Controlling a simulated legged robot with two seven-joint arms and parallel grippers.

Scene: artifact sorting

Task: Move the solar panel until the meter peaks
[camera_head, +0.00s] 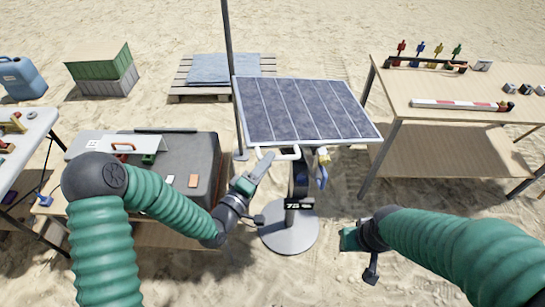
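The solar panel (305,109) is a dark blue, white-framed rectangle, tilted on a stand with a round grey base (289,231). A white handle (291,153) shows at its front edge. The meter (298,206) on the stand is a small black display that seems to read 75. My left gripper (264,163) reaches up to the left end of the handle. Its fingers overlap there, so I cannot tell whether they grip it. My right gripper (350,239) is low, right of the base and apart from the panel. Its finger opening is unclear.
A dark case (205,160) sits on a low table at left. A wooden table (435,95) with small coloured items stands at right. A thin pole (229,45) rises behind the panel's left side. A pallet (188,92) and crates (100,70) lie behind. Sand in front is open.

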